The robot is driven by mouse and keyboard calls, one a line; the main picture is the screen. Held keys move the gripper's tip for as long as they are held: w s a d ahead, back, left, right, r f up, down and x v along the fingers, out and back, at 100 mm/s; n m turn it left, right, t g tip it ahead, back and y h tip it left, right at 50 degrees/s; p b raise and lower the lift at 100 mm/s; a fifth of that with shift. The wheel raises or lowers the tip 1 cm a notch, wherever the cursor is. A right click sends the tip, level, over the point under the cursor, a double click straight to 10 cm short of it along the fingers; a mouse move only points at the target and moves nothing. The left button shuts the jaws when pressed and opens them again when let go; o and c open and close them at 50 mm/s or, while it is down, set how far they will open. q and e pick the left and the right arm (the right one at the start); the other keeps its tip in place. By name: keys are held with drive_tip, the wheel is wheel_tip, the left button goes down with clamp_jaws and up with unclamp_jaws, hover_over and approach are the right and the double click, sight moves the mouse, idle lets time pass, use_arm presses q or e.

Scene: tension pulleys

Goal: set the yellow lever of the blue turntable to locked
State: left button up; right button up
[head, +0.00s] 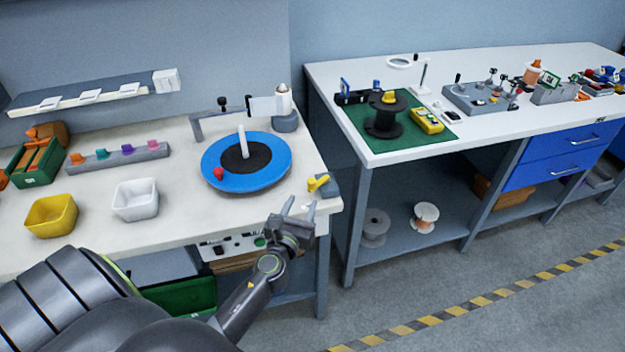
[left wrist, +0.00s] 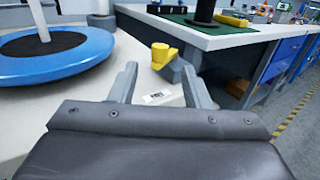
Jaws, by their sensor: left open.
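The blue turntable (head: 270,178) with a black centre and a white upright post stands on the left workbench. Its blue rim also shows at the left of the left wrist view (left wrist: 85,62). The yellow lever (head: 317,183) sits on a small grey block at the bench's right front corner, right of the turntable. In the left wrist view the lever (left wrist: 162,54) shows just beyond my fingers. My left gripper (head: 298,205) is open and empty, in front of the lever and apart from it. My right gripper is not in view.
A red knob (head: 218,173) stands on the turntable's near left rim. A white bin (head: 135,200) and a yellow bin (head: 52,215) stand further left. A second bench (head: 470,135) stands to the right, across a narrow gap. The bench top before the turntable is clear.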

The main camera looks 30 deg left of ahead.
sight(310, 185)
use_arm(q)
drive_tip(key=x, duration=0.9)
drive_tip(key=shift+w+a, duration=0.1)
drive_tip(key=shift+w, duration=0.2)
clamp_jaws()
